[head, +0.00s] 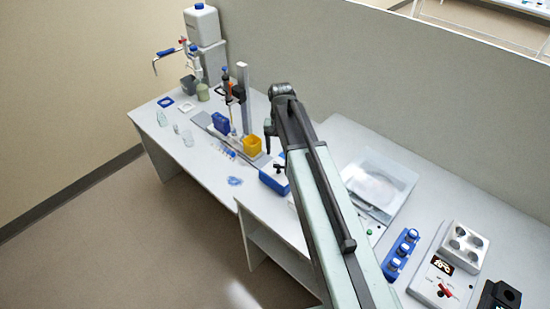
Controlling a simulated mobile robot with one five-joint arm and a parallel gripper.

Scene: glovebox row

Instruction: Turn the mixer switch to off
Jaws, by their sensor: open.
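A light grey device (452,265) stands on the bench at the lower right. It has a round-welled block on top, a dark display with orange digits and a red switch (444,291) on its front panel. A blue box (273,178) with a small black part on top stands left of my arm, partly hidden by it. I cannot tell for sure which of the two is the mixer. My gripper (268,143) is at the end of my raised arm, small and dark, pointing down near the blue box. It is open and apart from the red switch; I see nothing in it.
A blue rack with vials (400,253) stands left of the grey device. A clear tray (380,180) lies behind it. A yellow cup (252,145), a stand (244,98) and a white canister (203,24) are at the left. A grey partition (400,75) runs behind the bench.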

